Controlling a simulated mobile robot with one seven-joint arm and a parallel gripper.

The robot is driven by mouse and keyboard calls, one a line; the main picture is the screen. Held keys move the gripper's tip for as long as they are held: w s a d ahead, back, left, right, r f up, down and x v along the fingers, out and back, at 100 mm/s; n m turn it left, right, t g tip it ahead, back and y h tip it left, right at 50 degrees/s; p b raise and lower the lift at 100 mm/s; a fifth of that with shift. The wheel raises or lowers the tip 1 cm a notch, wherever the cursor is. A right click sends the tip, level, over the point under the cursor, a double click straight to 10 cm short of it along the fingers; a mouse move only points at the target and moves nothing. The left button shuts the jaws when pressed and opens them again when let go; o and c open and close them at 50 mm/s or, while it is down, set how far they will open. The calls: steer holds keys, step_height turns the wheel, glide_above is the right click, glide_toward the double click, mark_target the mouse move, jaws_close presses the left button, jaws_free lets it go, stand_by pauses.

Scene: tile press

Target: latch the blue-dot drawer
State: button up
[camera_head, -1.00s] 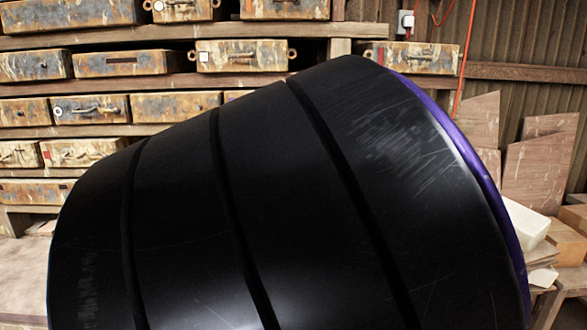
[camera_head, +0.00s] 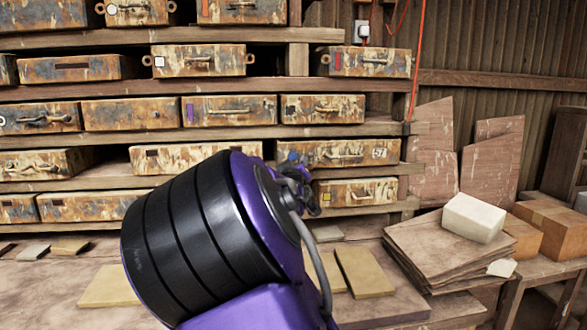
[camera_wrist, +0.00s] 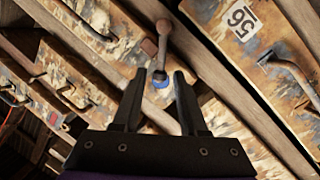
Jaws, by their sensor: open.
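My gripper (camera_head: 302,186) is black and sits in front of the lower right drawers in the head view. In the wrist view my gripper (camera_wrist: 162,80) is open, its two dark fingers apart. A blue round spot (camera_wrist: 161,83) shows between the fingertips. A rusty bar (camera_wrist: 164,45) runs down to the spot and ends between the fingers. Whether the fingers touch the bar, and which drawer the spot belongs to, I cannot tell. My wrist hides part of the lower drawers in the head view.
Stained drawers with handles fill the wooden shelves, including a yellow-marked drawer (camera_head: 358,192) low on the right. A bench (camera_head: 75,270) below carries flat tiles (camera_head: 364,271). Stacked boards (camera_head: 447,250) with a white block (camera_head: 474,217) stand at right.

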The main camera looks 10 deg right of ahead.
steer(key=shift+w, duration=0.15)
steer(key=shift+c, duration=0.2)
jaws_close()
steer(key=shift+d+r, duration=0.1)
steer(key=shift+d+r+m+g+y, duration=0.25)
steer(key=shift+d+m, duration=0.3)
steer(key=shift+m, duration=0.5)
steer(key=shift+d+r+m+g+y, duration=0.2)
steer(key=shift+d+m, duration=0.4)
steer(key=shift+m, duration=0.5)
steer(key=shift+d+r+m+g+y, duration=0.2)
steer(key=shift+d+m, duration=0.35)
steer(key=shift+m, duration=0.5)
steer(key=shift+o, duration=0.2)
jaws_free()
